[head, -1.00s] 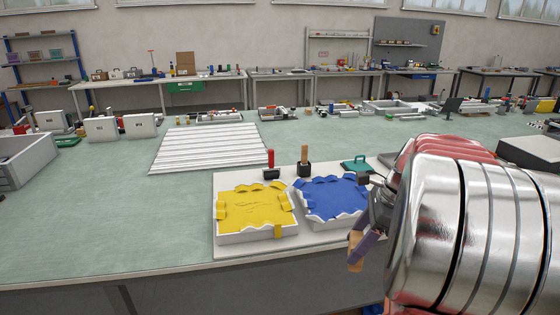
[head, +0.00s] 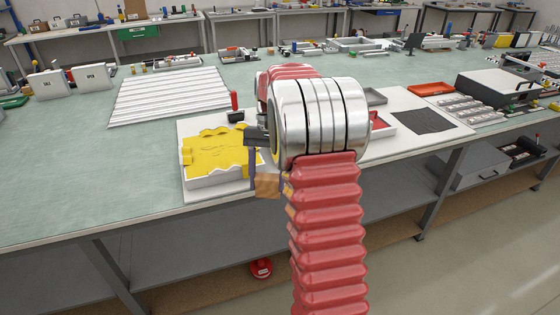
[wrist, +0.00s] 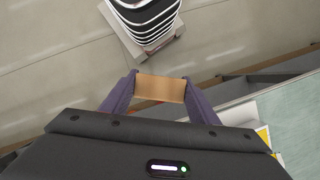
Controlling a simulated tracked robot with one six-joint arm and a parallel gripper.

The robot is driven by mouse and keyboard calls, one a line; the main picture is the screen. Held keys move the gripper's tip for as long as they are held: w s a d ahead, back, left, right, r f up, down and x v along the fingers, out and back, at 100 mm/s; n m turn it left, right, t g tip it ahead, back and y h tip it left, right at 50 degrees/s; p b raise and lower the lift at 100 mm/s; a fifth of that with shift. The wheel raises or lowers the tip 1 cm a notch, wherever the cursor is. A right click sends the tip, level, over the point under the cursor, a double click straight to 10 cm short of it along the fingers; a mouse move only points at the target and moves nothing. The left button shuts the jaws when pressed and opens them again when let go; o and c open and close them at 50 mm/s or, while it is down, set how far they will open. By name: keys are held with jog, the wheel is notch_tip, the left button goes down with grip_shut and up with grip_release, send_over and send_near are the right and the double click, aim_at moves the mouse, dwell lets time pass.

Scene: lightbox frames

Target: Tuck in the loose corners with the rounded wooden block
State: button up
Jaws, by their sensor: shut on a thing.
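My gripper (head: 264,178) is shut on the wooden block (wrist: 160,89), a tan piece held crosswise between the two purple fingers in the wrist view. In the head view it hangs near the front right corner of the left white tray (head: 224,180). I cannot tell whether it touches. A yellow sheet (head: 212,152) lies in that tray, with wavy, raised edges and loose corners. The tray with the blue sheet is hidden behind my arm. In the wrist view only a small bit of yellow (wrist: 264,137) shows at lower right.
A red-handled tool (head: 235,105) stands behind the yellow sheet. Right of my arm lie a red piece (head: 376,119) in a tray and a dark flat sheet (head: 416,122). A corrugated panel (head: 170,95) lies at back left. The bench's left front is clear.

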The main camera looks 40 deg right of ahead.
jog(key=w+a+f+n+h, duration=0.1)
jog(key=w+a+f+n, duration=0.1)
jog(key=a, duration=0.5)
jog(key=w+a+f+n+g+h, duration=0.1)
jog(key=w+a+f+n, duration=0.2)
jog(key=a, duration=0.4)
jog(key=w+a+f+n+h, duration=0.1)
jog(key=w+a+f+n, duration=0.2)
jog(key=a, duration=0.4)
jog(key=shift+a+f+n, duration=0.2)
jog(key=shift+f+n, duration=0.2)
jog(key=shift+f, duration=0.25)
jog(key=shift+s, duration=0.1)
